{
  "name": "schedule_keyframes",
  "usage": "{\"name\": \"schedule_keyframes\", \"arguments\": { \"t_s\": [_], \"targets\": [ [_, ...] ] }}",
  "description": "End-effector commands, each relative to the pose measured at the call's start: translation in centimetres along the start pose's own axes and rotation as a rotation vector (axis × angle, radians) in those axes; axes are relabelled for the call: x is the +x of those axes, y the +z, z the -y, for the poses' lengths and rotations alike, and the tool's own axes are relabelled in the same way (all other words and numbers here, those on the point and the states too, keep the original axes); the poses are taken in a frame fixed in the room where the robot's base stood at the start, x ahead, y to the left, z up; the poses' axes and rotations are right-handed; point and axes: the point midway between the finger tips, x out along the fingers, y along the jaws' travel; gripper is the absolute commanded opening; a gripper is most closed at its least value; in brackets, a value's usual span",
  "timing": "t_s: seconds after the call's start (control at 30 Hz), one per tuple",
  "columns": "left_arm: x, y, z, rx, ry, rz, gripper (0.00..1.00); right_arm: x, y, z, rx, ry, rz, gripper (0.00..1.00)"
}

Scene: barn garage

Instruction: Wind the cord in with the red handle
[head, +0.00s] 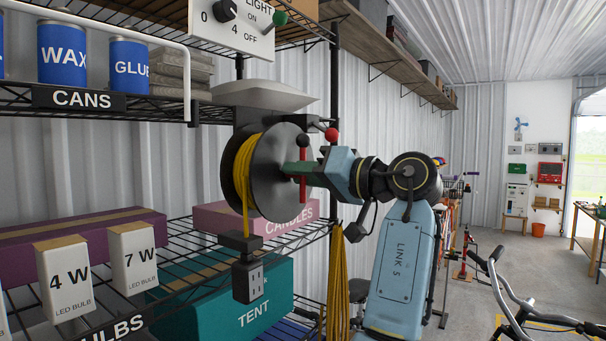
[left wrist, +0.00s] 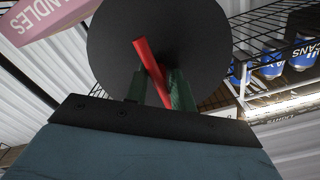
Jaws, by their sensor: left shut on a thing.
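The cord reel (head: 282,180) is a dark disc with yellow cord (head: 243,165) wound behind it, mounted under a grey bracket. The cord hangs down to a dark socket box (head: 248,278). The red handle (head: 303,155) stands out at the disc's face. My left gripper (head: 297,169) is shut on the red handle, its green fingers on either side of it. In the left wrist view the red handle (left wrist: 144,62) slants between the fingertips (left wrist: 157,88), with the dark disc behind. A red ball knob (head: 331,135) sits on a black part just right of the handle. My right gripper is out of view.
Wire shelves at left hold cans (head: 62,55), bulb boxes (head: 65,278) and a teal tent box (head: 235,310). A pink candles box (head: 225,217) lies behind the reel. A hanging yellow cord (head: 337,285) is below my wrist. Bicycle handlebars (head: 510,290) stand at right.

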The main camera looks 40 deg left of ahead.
Motion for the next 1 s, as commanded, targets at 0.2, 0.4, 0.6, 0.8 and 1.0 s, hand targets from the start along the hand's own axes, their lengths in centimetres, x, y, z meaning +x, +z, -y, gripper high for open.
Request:
{"name": "schedule_keyframes", "arguments": {
  "t_s": [0.2, 0.4, 0.6, 0.8, 1.0],
  "targets": [
    [0.0, 0.1, -0.2, 0.016, -0.001, 0.002, 0.31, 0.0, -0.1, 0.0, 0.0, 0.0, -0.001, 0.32],
    [0.0, 0.1, -0.1, 0.011, 0.0, 0.001, 0.37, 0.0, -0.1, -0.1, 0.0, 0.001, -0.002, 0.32],
    [-0.4, 0.1, -0.1, 0.008, 0.001, 0.0, 0.37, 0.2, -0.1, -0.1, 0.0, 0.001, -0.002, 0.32],
    [-3.6, 0.1, -0.2, 0.008, 0.003, -0.002, 0.37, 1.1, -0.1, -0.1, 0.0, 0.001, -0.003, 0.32],
    [-8.2, 0.1, -0.2, 0.01, 0.002, -0.002, 0.37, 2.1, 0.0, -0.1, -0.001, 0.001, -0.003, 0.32]
  ]
}}
